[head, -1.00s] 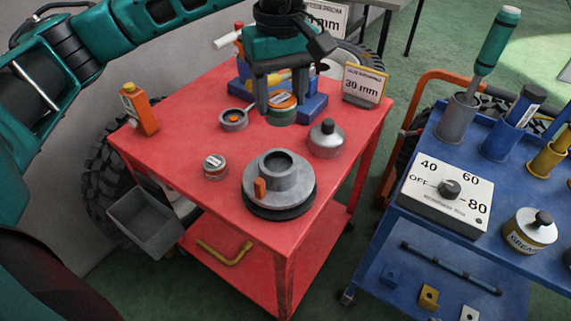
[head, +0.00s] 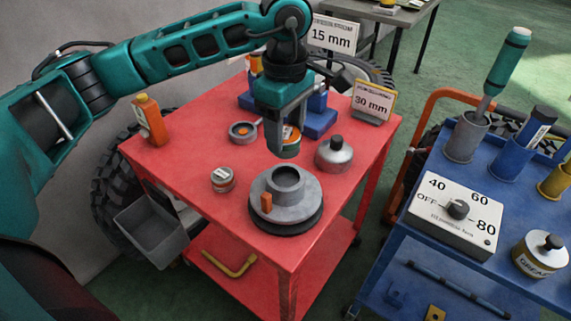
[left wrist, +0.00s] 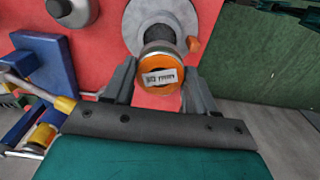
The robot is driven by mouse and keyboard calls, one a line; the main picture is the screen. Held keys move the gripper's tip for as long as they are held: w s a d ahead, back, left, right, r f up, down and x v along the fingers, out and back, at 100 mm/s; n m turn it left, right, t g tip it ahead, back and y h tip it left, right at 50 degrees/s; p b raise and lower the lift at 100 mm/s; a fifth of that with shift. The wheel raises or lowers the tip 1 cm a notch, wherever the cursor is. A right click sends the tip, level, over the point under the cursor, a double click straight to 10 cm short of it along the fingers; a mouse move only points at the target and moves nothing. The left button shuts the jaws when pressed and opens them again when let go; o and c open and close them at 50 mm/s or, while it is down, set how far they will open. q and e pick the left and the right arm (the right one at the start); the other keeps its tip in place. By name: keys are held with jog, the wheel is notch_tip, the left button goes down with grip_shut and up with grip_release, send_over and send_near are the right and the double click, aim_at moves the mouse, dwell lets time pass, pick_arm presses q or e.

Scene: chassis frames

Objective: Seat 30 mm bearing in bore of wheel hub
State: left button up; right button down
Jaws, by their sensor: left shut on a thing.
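My left gripper (head: 286,142) is shut on a round bearing (head: 291,133) with an orange face and a white label. It holds the bearing above the red cart, just behind the wheel hub. In the left wrist view the bearing (left wrist: 161,76) sits between the two fingers, its labelled face towards the camera. The grey wheel hub (head: 304,198) lies on the cart with its raised bore collar facing up and empty. In the left wrist view the hub (left wrist: 195,16) is beyond the bearing, which partly hides its collar. My right gripper is out of view.
On the red cart (head: 190,138) are a smaller labelled round part (head: 223,180), a grey dish (head: 242,132), a metal oil can (head: 334,153), an orange bottle (head: 150,120), blue blocks (head: 320,124) and a 30 mm sign (head: 372,102). A blue cart stands at right.

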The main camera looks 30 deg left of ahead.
aim_at(286, 134)
pick_arm(q)
jog(key=shift+f, duration=4.6)
jog(key=o, duration=1.4)
jog(key=shift+r, duration=0.1)
notch_tip(286, 134, up, 12)
jog(key=shift+r, duration=0.1)
